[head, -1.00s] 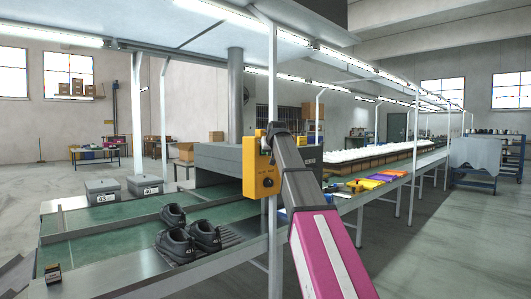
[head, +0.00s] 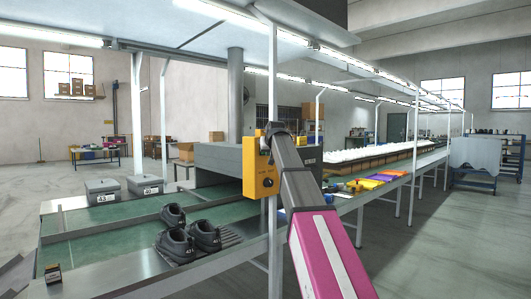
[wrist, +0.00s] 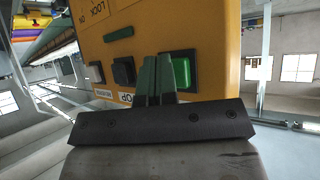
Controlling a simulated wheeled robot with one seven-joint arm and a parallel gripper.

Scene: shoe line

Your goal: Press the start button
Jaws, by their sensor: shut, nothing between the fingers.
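The yellow control box (head: 258,168) hangs on a white post beside the conveyor. In the wrist view its face (wrist: 215,35) fills the upper middle. A green button (wrist: 182,72) in a black square frame sits on the face, with a black knob or button (wrist: 122,72) to its left. My gripper (wrist: 157,58) is shut and empty. Its fingers stand in front of the box face, between the two, with the tips just left of the green button. Whether they touch the box I cannot tell. The fingers and gripper body hide part of a label ending in "OP".
Dark shoes (head: 190,235) sit on the green conveyor (head: 110,225) left of the post. Two grey boxes (head: 145,185) stand behind them. A long bench (head: 375,185) with coloured items runs away to the right. The floor (head: 440,250) at the right is clear.

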